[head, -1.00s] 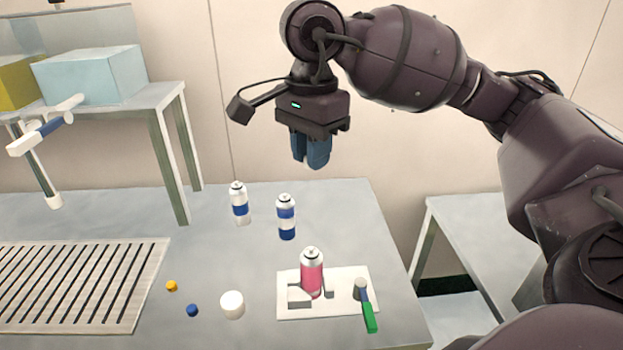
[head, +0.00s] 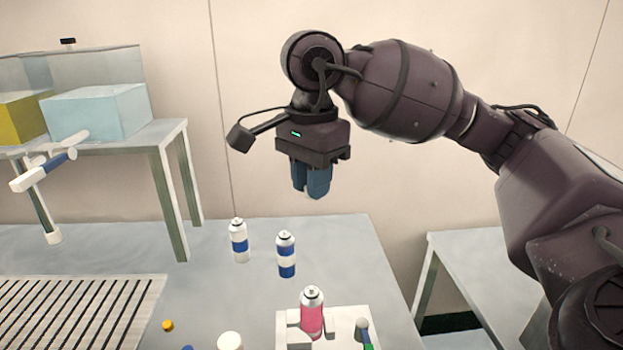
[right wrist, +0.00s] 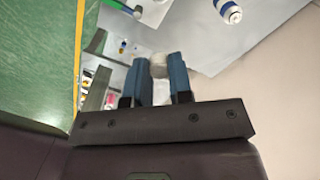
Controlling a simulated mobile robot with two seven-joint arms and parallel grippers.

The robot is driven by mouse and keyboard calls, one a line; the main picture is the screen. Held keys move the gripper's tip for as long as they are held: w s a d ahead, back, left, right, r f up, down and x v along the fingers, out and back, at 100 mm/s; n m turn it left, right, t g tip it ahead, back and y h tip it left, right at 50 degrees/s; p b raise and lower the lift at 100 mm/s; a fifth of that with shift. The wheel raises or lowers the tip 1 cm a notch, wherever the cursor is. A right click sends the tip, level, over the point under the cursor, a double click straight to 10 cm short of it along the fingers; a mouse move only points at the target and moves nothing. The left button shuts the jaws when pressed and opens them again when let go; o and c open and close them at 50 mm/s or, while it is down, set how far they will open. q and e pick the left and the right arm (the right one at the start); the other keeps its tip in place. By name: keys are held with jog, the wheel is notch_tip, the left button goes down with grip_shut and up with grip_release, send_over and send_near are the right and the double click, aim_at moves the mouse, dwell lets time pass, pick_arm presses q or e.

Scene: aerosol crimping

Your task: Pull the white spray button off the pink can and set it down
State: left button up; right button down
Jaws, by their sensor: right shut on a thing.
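The pink can (head: 312,316) stands upright in a grey fixture on a white plate (head: 350,318); its top shows a bare metal dome with no white button on it. My right gripper (head: 312,192) is high above the table, well above and behind the can, with its blue fingers pointing down. In the right wrist view its fingers (right wrist: 158,75) are shut on the white spray button (right wrist: 158,66). The button is hard to make out in the head view. My left gripper is not in view.
Two blue-and-white cans (head: 239,243) (head: 286,256) stand behind the pink can. A green-handled tool (head: 365,335) lies on the plate's right. A white round piece (head: 230,341), a yellow cap (head: 168,325) and a slotted grate (head: 75,310) are leftward.

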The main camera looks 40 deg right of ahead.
jog(key=shift+r, duration=0.15)
jog(key=shift+r+p, duration=0.3)
jog(key=shift+r, duration=0.25)
jog(key=shift+r+p, duration=0.3)
jog(key=shift+r, duration=0.4)
jog(key=shift+r+p, duration=0.4)
jog(key=shift+r, duration=0.45)
